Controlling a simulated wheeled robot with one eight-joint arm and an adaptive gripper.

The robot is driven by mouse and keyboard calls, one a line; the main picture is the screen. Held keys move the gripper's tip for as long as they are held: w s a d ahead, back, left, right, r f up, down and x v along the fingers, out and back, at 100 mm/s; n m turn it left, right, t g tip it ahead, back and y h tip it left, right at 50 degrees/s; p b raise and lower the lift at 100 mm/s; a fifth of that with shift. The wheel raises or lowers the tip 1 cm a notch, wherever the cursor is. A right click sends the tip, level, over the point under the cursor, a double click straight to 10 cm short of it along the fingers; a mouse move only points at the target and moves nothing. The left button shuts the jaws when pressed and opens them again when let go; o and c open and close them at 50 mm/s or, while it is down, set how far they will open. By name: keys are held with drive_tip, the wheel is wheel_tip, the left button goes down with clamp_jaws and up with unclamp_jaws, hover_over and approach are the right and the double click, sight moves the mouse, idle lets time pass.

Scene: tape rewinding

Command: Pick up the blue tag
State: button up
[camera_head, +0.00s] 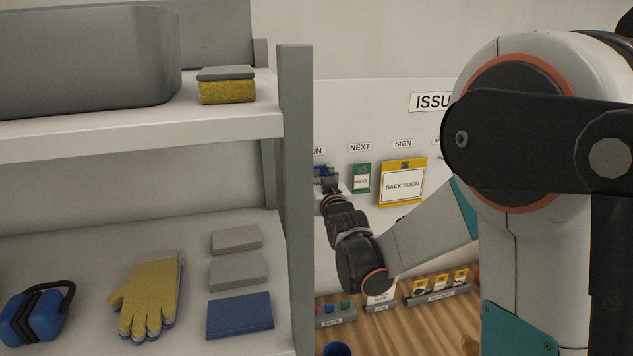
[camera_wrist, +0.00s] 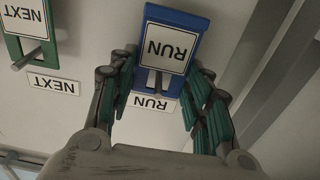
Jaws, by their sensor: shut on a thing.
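The blue tag (camera_wrist: 168,48) carries a white label that reads RUN, upside down in the wrist view. A peg shows at the label's lower edge, in front of the wall. My gripper (camera_wrist: 163,70) is shut on the blue tag, with its green-padded fingers on either side of it. In the head view my gripper (camera_head: 329,182) is at the wall board, just right of the shelf post. There the blue tag (camera_head: 318,171) is mostly hidden by the post and my gripper.
A green NEXT tag (camera_head: 362,179) and a yellow BACK SOON sign (camera_head: 402,184) hang to the right. A shelf post (camera_head: 295,180) stands close on the left. Low trays (camera_head: 437,290) with small items run along the wall below.

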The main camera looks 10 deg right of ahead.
drive_tip(key=s, duration=1.8)
